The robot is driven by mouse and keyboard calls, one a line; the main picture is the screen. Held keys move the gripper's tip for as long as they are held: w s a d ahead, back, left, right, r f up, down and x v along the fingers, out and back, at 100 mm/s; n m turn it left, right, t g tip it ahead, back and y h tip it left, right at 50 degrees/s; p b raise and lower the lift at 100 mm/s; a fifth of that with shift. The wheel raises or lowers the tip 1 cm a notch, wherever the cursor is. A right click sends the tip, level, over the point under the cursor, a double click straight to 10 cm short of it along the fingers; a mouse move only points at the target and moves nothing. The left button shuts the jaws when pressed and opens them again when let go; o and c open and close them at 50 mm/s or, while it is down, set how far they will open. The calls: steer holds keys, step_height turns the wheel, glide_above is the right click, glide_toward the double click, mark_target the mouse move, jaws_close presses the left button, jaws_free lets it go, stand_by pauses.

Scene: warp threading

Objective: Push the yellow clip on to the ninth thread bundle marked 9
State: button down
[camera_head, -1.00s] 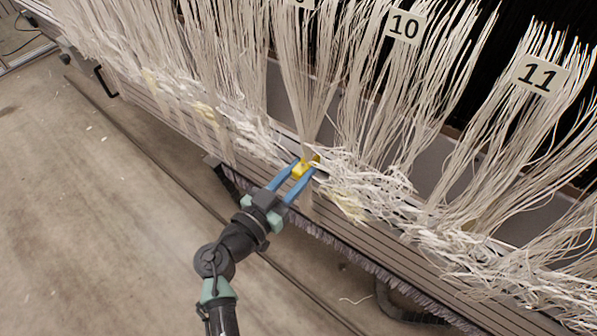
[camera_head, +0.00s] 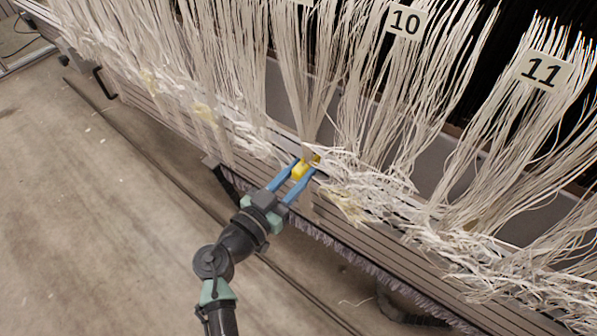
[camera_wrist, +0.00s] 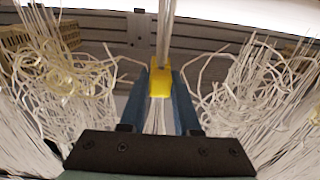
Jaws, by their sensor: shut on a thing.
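The yellow clip (camera_head: 300,172) is between the blue fingers of my gripper (camera_head: 305,166), which is shut on it. The clip is at the gathered lower end of a thread bundle (camera_head: 308,95). Only the lower edge of this bundle's label (camera_head: 303,2) shows, so its number cannot be read; it stands left of bundle 10. In the wrist view the clip (camera_wrist: 160,80) is centred between the fingers. Pale threads run up from behind its top and show again below it between the fingers. I cannot tell whether they pass inside the clip.
Bundle label 10 (camera_head: 406,22) and label 11 (camera_head: 543,70) hang to the right. Tangled loose thread ends lie close on both sides of my gripper along the slatted beam (camera_head: 350,235). The concrete floor (camera_head: 90,220) is open at the left.

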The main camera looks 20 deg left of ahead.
steer(key=shift+b, duration=0.3)
stand_by(0.5)
steer(key=shift+c, duration=0.7)
jaws_free()
steer(key=v, duration=0.9)
stand_by(0.9)
stand_by(0.4)
